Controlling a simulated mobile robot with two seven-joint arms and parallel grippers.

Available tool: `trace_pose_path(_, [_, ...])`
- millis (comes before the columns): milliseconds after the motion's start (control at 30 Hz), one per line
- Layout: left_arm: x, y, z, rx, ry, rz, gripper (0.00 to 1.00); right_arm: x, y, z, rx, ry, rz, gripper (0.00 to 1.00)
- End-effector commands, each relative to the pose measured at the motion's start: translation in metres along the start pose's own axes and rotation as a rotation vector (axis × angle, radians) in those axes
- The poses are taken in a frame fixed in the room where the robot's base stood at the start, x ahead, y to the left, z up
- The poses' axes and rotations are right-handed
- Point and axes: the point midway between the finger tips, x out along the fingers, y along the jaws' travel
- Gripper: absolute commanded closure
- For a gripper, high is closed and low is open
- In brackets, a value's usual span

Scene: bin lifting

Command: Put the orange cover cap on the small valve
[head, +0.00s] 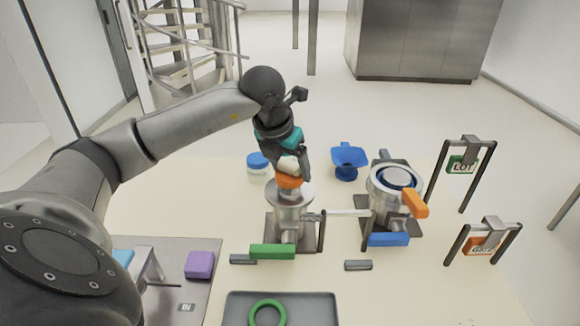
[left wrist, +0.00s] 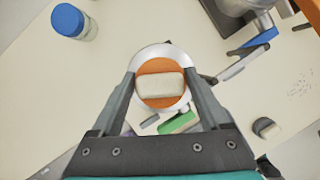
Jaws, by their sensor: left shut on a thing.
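The orange cover cap (head: 289,182) has a pale block-like grip on top. My left gripper (head: 292,167) points down and is shut on this grip. The left wrist view shows the orange cap (left wrist: 160,101) with the pale block between the two fingers (left wrist: 160,86). The small valve (head: 290,217), a silver metal body, is directly under the cap. Its round metal rim (left wrist: 164,53) shows around the cap in the left wrist view. The cap sits at the valve's top; whether it is fully seated I cannot tell. My right gripper is not in view.
A larger metal valve (head: 383,183) with an orange handle (head: 415,204) stands to the right. A blue-lidded jar (head: 258,166) and blue stand (head: 348,160) are behind. Green (head: 272,251) and blue (head: 388,240) bars and a dark tray (head: 318,301) lie nearer. Tag frames stand at right.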

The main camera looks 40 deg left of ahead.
Motion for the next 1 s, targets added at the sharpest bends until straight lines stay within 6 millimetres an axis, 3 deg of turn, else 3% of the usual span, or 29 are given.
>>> trace_pose_path(667, [0.0031, 0.0001, -0.0011, 0.0, -0.001, 0.0, 0.65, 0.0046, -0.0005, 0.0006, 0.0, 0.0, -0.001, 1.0])
trace_pose_path(700, [0.0031, 0.0001, -0.0011, 0.0, -0.001, 0.0, 0.19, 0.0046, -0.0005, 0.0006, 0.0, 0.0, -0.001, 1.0])
trace_pose_path(867, [0.0032, 0.0001, -0.0011, 0.0, -0.001, 0.0, 0.01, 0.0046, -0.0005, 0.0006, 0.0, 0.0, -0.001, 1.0])
trace_pose_path(1000, [0.0032, 0.0001, -0.0012, 0.0, 0.0, 0.0, 0.0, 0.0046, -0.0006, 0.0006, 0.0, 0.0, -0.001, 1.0])
